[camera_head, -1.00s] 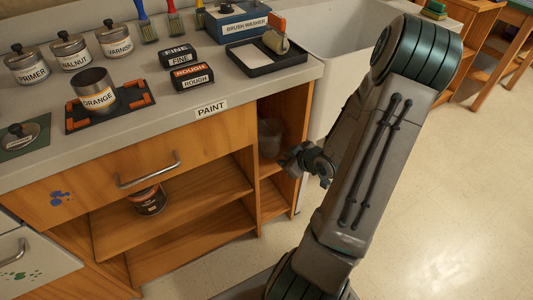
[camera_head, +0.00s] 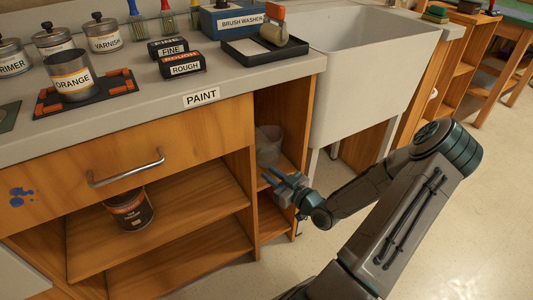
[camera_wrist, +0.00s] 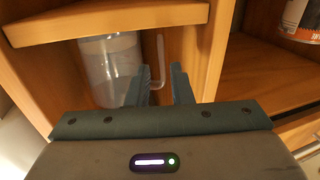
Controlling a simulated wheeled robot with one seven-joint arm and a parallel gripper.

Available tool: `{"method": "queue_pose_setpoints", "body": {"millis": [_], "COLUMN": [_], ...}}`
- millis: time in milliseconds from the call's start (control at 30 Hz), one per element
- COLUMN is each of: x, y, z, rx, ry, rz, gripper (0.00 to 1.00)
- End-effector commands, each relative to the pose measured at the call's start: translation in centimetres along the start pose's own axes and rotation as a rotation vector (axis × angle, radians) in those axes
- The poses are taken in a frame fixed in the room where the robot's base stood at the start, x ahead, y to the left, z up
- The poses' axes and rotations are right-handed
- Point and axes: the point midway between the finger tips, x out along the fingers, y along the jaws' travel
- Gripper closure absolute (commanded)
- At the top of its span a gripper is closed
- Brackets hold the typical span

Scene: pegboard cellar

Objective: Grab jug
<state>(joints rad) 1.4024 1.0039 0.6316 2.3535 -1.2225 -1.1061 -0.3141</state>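The jug (camera_head: 268,145) is a clear, translucent vessel standing in the narrow open cubby at the right end of the paint cabinet. In the wrist view the jug (camera_wrist: 108,68) is upright, with its handle (camera_wrist: 158,60) on the right side. My gripper (camera_head: 270,178) is in front of the cubby, a little below and to the front of the jug. The fingers point toward the handle side of the jug. Whether they touch it is not clear.
A wooden shelf edge (camera_wrist: 110,20) crosses close by in the wrist view. A cubby divider (camera_wrist: 215,50) stands to the right. A paint can (camera_head: 130,208) sits on the wider shelf.

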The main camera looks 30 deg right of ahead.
Motion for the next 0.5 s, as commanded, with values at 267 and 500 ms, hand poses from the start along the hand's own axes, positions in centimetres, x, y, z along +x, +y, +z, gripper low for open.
{"method": "queue_pose_setpoints", "body": {"millis": [267,500], "x": [2.4,5.7], "y": [-0.1,-0.2], "z": [0.2,0.0], "rx": [-0.001,-0.001], "ry": [0.0,-0.001], "rz": [-0.002,-0.001], "gripper": [0.8,0.8]}}
